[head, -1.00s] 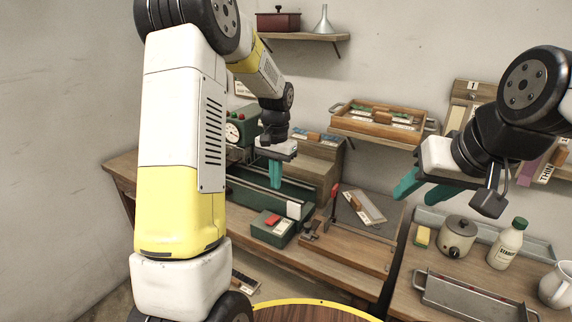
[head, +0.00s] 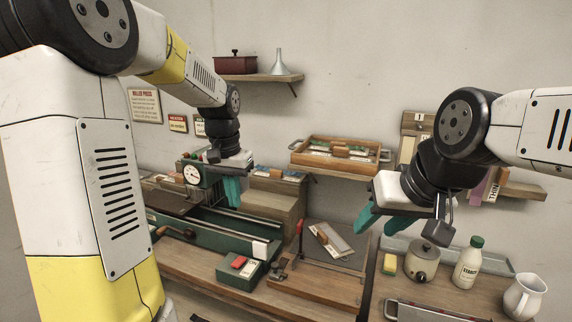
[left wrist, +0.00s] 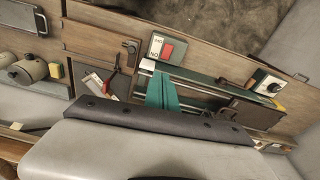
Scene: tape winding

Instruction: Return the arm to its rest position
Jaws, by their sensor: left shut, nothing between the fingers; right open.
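My left gripper (head: 232,191) has teal fingers that are closed together with nothing between them. It hangs above the green machine on the wooden bench in the head view. Its teal fingers (left wrist: 162,92) also show in the left wrist view, over the machine's rails. My right gripper (head: 380,222) has its teal fingers spread and empty. It hangs in the air at the right, in front of the wall and above the right-hand counter. Both arms reach in from the sides at upper height.
The green machine (head: 225,232) has a switch box (head: 238,272) with a red button. A wooden tray (head: 340,153) sits on a wall shelf. The right counter holds a lidded pot (head: 422,264), a bottle (head: 468,264) and a white jug (head: 524,297). A funnel (head: 280,63) stands on the upper shelf.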

